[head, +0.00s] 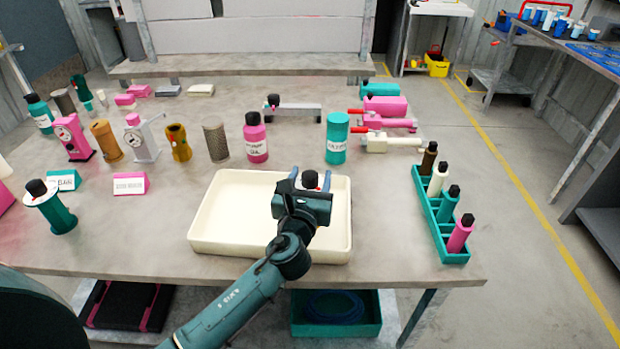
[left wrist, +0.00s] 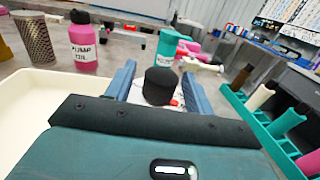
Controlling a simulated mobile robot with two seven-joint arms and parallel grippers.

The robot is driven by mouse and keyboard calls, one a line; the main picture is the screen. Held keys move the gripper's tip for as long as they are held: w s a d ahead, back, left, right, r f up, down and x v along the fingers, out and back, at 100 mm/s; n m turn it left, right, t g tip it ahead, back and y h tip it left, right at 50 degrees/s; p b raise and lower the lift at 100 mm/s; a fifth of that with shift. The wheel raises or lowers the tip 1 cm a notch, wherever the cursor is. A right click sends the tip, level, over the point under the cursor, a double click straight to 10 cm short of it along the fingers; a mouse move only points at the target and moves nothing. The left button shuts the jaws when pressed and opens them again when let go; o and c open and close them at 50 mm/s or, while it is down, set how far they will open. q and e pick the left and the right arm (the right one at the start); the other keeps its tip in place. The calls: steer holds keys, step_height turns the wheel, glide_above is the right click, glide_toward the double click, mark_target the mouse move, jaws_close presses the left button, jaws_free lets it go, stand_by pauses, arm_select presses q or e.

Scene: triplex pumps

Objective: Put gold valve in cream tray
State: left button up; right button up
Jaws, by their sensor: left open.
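The cream tray (head: 238,205) lies near the front of the table. Its floor looks bare left of my arm; the part behind my gripper is hidden. A gold, valve-like piece with dark openings (head: 179,142) stands upright behind the tray's left side. My left gripper (head: 310,180) is open over the tray's right part. A black-capped object (left wrist: 160,86) shows between its fingers; its lower part is mostly hidden, and I cannot tell whether it touches them. The tray also shows at the left of the left wrist view (left wrist: 25,110). My right gripper is out of view.
A duller gold cylinder (head: 106,141), a mesh cylinder (head: 216,143), a pink oil bottle (head: 255,138) and a teal can (head: 337,138) stand behind the tray. A green rack (head: 428,206) of bottles is at the right. Table between tray and rack is clear.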

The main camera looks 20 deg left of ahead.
arm_select(q)
steer(key=s, duration=0.3)
steer(key=s+d, duration=0.1)
steer(key=s, duration=0.7)
steer(key=shift+s+d+b, duration=0.1)
steer(key=shift+d+b, duration=0.05)
steer(key=shift+b, duration=0.2)
steer(key=shift+s+r, duration=0.1)
steer(key=shift+s, duration=0.25)
